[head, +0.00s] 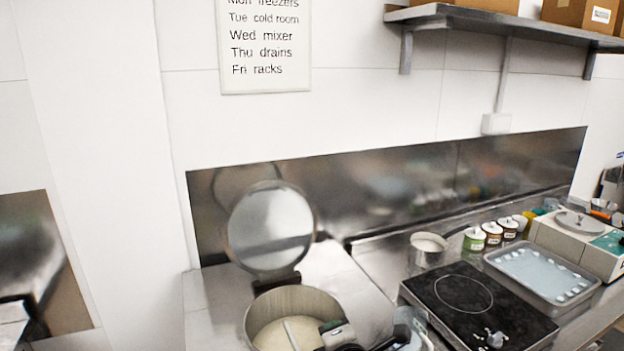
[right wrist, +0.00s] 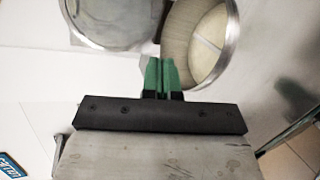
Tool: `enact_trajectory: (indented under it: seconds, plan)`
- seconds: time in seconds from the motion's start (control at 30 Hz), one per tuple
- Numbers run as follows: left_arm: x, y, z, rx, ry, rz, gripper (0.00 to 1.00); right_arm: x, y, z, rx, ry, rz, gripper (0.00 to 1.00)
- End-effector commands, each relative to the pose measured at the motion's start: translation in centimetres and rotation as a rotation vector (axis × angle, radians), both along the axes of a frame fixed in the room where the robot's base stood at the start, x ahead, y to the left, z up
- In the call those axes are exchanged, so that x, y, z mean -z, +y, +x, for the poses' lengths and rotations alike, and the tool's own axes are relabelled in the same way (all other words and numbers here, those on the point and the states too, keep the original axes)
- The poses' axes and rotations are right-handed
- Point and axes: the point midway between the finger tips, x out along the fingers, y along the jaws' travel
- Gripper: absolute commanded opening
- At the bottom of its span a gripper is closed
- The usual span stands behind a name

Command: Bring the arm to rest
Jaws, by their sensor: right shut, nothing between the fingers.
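My right gripper (right wrist: 161,75) has its green fingers together and empty in the right wrist view. The fingertips show beside the rim of an open round vessel (right wrist: 234,55). In the head view, the same steel vessel (head: 254,318) stands at the bottom centre, with pale contents and a light bar across it. Its round lid (head: 271,230) is tipped up behind it. A dark and grey part of my right arm shows at the vessel's right side, cut off by the lower edge. My left gripper is in neither view.
Right of the vessel are a black cooktop (head: 480,305), a steel pot (head: 427,252), small lidded jars (head: 474,239), a tray (head: 540,272) and a white scale-like device (head: 570,245). A wall shelf (head: 500,24) holds boxes. A sign (head: 264,45) hangs on the wall.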

Motion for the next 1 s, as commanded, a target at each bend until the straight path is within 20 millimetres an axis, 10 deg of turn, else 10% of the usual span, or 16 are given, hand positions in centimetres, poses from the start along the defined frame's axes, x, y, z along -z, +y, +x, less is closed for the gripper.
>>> enact_trajectory:
  seconds: [0.23, 0.5, 0.9, 1.0]
  plan:
    - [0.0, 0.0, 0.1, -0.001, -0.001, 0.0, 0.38, 9.7, -7.4, -11.6, 0.457, 0.499, 0.637, 0.0]
    - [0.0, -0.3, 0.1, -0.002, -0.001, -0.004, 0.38, 13.7, -12.6, -21.7, 0.904, 0.75, 0.983, 0.0]
    - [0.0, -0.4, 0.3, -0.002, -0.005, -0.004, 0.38, 14.8, -16.6, -31.6, 1.362, 0.869, 1.189, 0.0]
    - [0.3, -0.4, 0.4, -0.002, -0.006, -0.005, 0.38, 17.3, -16.5, -30.8, 1.367, 0.876, 1.184, 0.0]
